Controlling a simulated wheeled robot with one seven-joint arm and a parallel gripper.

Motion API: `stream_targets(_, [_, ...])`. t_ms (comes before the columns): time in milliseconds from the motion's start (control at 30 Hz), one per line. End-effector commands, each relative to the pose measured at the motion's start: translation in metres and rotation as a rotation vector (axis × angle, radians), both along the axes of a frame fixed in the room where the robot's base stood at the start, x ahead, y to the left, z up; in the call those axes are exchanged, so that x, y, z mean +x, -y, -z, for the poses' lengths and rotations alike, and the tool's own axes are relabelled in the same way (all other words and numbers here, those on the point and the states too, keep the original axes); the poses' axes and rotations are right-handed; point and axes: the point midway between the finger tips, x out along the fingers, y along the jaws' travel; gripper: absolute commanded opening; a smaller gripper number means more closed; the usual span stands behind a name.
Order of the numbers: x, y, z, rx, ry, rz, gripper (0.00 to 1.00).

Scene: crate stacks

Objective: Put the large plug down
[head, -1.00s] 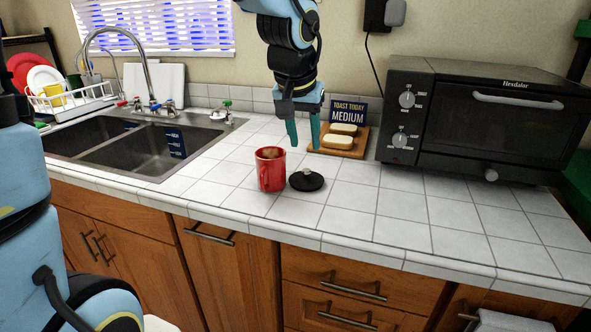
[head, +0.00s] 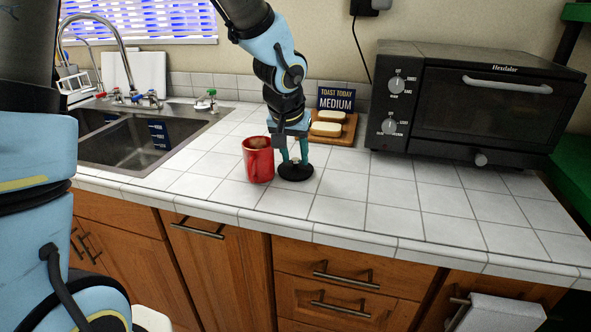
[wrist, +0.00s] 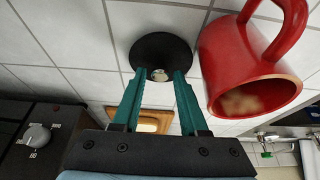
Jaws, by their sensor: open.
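The large plug (head: 296,172) looks like a black round disc with a small pale knob on top. It lies flat on the tiled counter, just right of the red mug (head: 258,160). My gripper (head: 294,161) points down over the plug, its teal fingers open. In the wrist view the plug (wrist: 160,48) lies beyond the fingertips, and its knob shows between the tips of my gripper (wrist: 157,74), with a gap on each side. The red mug (wrist: 245,60) stands close to the right finger there, apart from it.
Behind my gripper, a wooden board (head: 345,138) holds two bread slices and a "Toast today medium" sign (head: 337,100). A black toaster oven (head: 470,100) stands at right. The sink (head: 140,145) is at left. The counter in front of the oven is clear.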

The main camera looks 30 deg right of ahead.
Motion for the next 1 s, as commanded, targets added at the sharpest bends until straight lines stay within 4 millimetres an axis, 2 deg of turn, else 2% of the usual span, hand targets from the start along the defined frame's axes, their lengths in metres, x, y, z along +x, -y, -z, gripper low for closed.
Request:
stream_targets(267, [0.0014,0.0016,0.0046,-0.001,0.000,0.000,0.43])
stream_targets(667, [0.0014,0.0014,0.0045,-0.001,0.000,0.000,0.00])
stream_targets(1000, [0.0013,0.0015,0.0043,-0.001,0.000,0.000,0.00])
